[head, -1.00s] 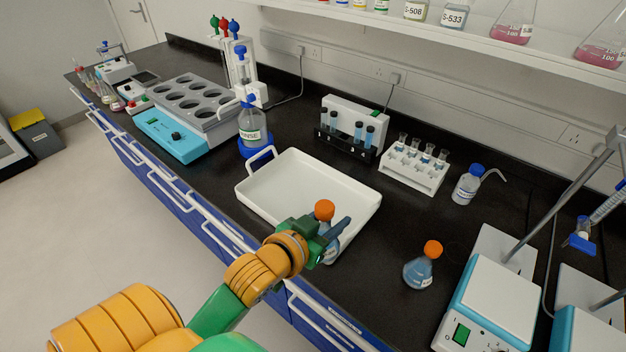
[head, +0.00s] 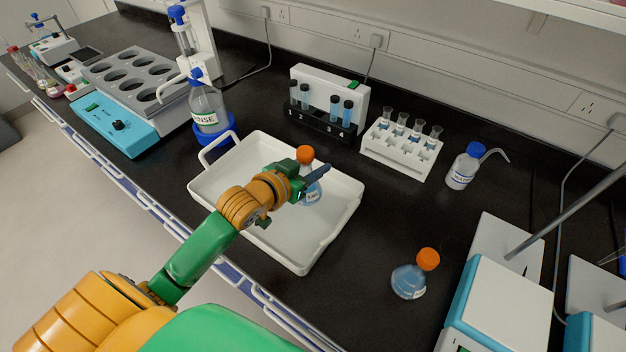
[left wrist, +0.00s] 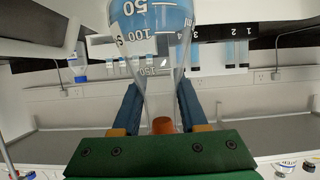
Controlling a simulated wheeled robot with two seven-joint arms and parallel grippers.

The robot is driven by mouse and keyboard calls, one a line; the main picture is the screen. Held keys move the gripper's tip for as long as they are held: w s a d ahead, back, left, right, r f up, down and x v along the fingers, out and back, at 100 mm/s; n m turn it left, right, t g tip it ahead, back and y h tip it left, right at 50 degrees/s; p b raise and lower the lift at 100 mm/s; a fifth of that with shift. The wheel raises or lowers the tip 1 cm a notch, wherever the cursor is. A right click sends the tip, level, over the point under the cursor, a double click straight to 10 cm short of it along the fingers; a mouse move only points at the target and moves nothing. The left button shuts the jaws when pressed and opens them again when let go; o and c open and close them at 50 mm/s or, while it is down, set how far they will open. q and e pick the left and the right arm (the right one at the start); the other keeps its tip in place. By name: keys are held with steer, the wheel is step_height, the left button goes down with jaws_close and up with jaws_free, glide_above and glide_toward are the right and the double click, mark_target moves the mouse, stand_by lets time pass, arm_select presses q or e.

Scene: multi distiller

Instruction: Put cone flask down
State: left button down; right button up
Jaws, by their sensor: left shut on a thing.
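A cone flask (head: 312,195) with an orange cap and blue liquid is held in my left gripper (head: 308,180). The jaws are shut on its neck, and the flask is upright over the right part of the white tray (head: 206,190). Whether its base touches the tray is hard to tell. In the left wrist view the flask (left wrist: 152,20) shows upside down, its orange cap low between the two blue fingers (left wrist: 161,105). A second capped flask (head: 408,281) with blue liquid stands on the black bench right of the tray. My right gripper is not in view.
A rinse bottle (head: 208,108) stands behind the tray's left end. A tube rack (head: 345,138), a white vial rack (head: 398,158) and a wash bottle (head: 464,167) stand along the back. A white and teal device (head: 505,300) is at right. The tray's left part is empty.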

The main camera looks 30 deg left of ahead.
arm_select(q)
steer(key=shift+w+a+f, duration=0.1)
steer(key=shift+w+f, duration=0.15)
steer(key=shift+f, duration=0.6)
steer(key=shift+w+a+f, duration=0.1)
steer(key=shift+w+f, duration=0.15)
steer(key=shift+f, duration=0.55)
steer(key=shift+w+a+f, duration=0.1)
steer(key=shift+w+f, duration=0.15)
steer(key=shift+f, duration=0.6)
steer(key=shift+f, duration=0.1)
steer(key=shift+c, duration=2.2)
jaws_free()
steer(key=shift+s, duration=0.15)
steer(key=v, duration=1.2)
